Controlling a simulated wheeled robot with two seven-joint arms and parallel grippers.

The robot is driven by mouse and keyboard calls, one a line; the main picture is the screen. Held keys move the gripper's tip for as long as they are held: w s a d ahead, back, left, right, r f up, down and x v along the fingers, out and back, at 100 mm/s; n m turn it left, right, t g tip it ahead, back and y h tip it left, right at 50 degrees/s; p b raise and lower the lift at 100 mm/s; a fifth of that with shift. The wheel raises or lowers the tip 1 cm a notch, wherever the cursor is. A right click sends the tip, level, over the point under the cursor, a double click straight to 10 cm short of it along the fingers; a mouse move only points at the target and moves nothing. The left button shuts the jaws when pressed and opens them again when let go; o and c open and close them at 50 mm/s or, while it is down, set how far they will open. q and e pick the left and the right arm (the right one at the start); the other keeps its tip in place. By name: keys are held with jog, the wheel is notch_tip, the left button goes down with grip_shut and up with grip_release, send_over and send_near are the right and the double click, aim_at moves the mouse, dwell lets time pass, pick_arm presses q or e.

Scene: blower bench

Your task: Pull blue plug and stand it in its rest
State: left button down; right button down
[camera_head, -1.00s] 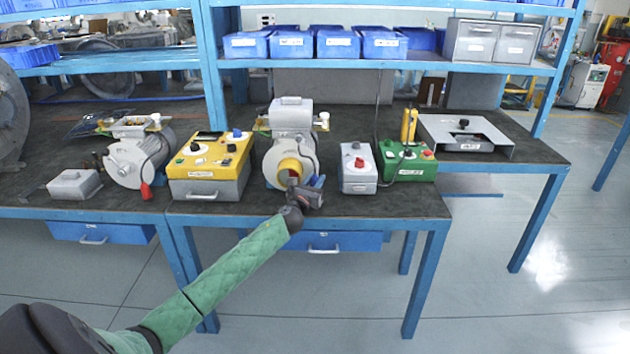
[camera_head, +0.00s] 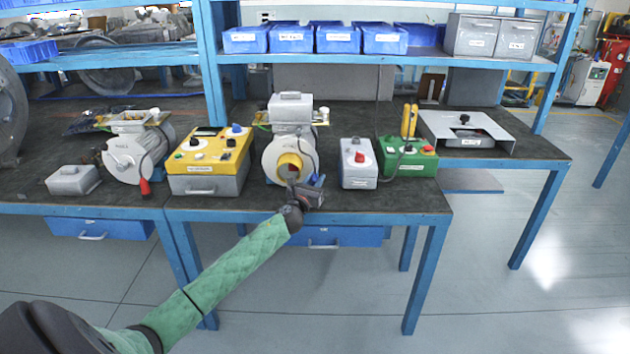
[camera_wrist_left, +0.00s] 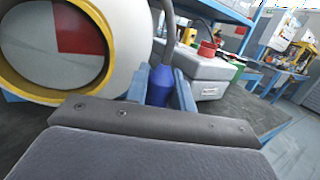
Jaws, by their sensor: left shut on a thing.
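The blue plug (camera_wrist_left: 159,88) stands roughly upright between the two blue fingers of my left gripper (camera_wrist_left: 160,84) in the left wrist view. The fingers are shut on it. A grey cable runs up from its top. In the head view my left gripper (camera_head: 317,182) is just in front and to the right of the yellow-ringed mouth of the blower (camera_head: 272,160). The plug cannot be told apart from the blue fingers there. Its lower end is hidden behind my gripper body in the wrist view. I cannot make out the plug's rest. My right gripper is out of view.
A grey box with a red button (camera_head: 358,177) stands close to the right of my gripper. A green control box (camera_head: 420,166) is beyond it. A yellow-topped control box (camera_head: 208,185) stands left of the blower. The bench's front strip (camera_head: 400,203) is clear.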

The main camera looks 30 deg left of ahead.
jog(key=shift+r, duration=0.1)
pick_arm(q)
jog(key=shift+f, duration=0.1)
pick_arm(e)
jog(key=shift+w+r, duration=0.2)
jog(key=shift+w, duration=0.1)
pick_arm(q)
jog(key=shift+f, duration=0.2)
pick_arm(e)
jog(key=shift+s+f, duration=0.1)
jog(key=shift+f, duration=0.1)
